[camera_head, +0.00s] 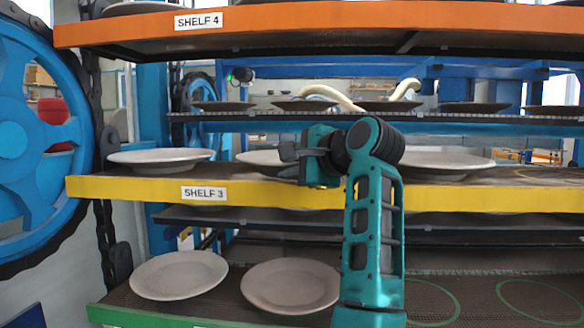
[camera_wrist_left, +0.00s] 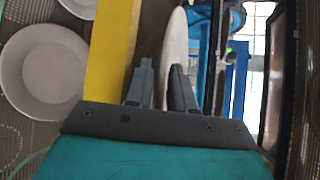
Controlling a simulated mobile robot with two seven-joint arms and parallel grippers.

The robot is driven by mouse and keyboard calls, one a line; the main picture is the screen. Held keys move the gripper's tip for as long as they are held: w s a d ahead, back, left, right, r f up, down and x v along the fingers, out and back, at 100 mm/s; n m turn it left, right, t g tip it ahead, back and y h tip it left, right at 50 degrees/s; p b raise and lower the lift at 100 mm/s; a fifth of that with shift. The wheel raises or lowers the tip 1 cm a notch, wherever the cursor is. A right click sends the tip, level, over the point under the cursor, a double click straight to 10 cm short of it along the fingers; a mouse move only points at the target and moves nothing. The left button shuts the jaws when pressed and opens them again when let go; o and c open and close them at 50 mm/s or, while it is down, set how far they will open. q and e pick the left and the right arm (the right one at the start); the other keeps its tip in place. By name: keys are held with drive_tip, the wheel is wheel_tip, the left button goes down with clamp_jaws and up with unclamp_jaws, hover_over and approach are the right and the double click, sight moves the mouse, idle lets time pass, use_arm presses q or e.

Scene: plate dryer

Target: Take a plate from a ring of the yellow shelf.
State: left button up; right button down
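The yellow shelf (camera_head: 120,189), labelled SHELF 3, runs across the middle of the head view, and its yellow edge (camera_wrist_left: 108,50) shows in the left wrist view. On it are a left plate (camera_head: 160,156), a middle plate (camera_head: 254,158) and a right plate (camera_head: 445,161) partly behind my arm. My left gripper (camera_head: 289,160) is at the middle plate's right front rim. In the left wrist view the plate (camera_wrist_left: 175,45) shows edge-on between the spread fingers (camera_wrist_left: 161,90), which look open around its rim. My right gripper is not in view.
The orange shelf (camera_head: 300,18) hangs above, limiting height. The green shelf (camera_head: 150,311) below holds two plates (camera_head: 178,275) (camera_head: 290,286) and empty green rings (camera_head: 430,302). A blue wheel (camera_head: 40,140) and chain stand at the left. Empty rings (camera_head: 545,178) lie at the yellow shelf's right.

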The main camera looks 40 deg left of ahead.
use_arm(q)
drive_tip(key=shift+w+a, duration=0.15)
drive_tip(key=shift+a, duration=0.2)
drive_tip(key=shift+c, duration=0.2)
clamp_jaws()
drive_tip(key=shift+f, duration=0.15)
idle(0.8)
drive_tip(key=shift+r, duration=0.25)
